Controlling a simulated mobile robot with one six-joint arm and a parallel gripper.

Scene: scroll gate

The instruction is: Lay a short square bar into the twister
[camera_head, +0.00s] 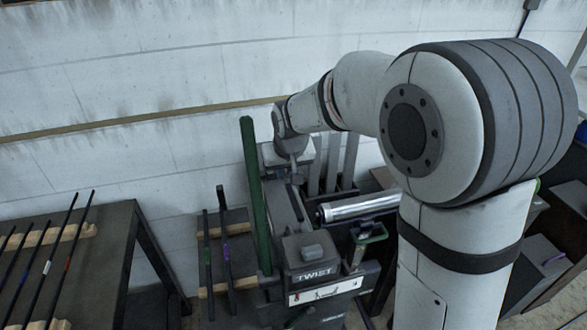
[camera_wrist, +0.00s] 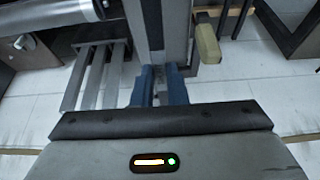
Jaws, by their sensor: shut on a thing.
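The twister (camera_head: 315,277), a dark grey machine marked TWIST, stands at the middle of the head view, with a grey block on its front end. My gripper (camera_head: 294,163) is over its far end. In the wrist view, my gripper's blue fingers (camera_wrist: 163,75) are close together, shut on a narrow grey piece, the short square bar, of which little shows. The machine's grey bed (camera_wrist: 160,22) lies beyond the fingertips. I cannot tell whether the bar touches it. Several grey square bars (camera_wrist: 99,75) stand side by side at the left; they also show behind the machine in the head view (camera_head: 331,165).
A long green bar (camera_head: 255,196) runs along the twister's left side. A bright metal cylinder (camera_head: 358,207) lies at its right. A wooden-railed rack (camera_head: 213,291) holds dark rods. A dark table (camera_head: 104,231) with several rods stands at the left; a wall (camera_head: 150,100) is behind.

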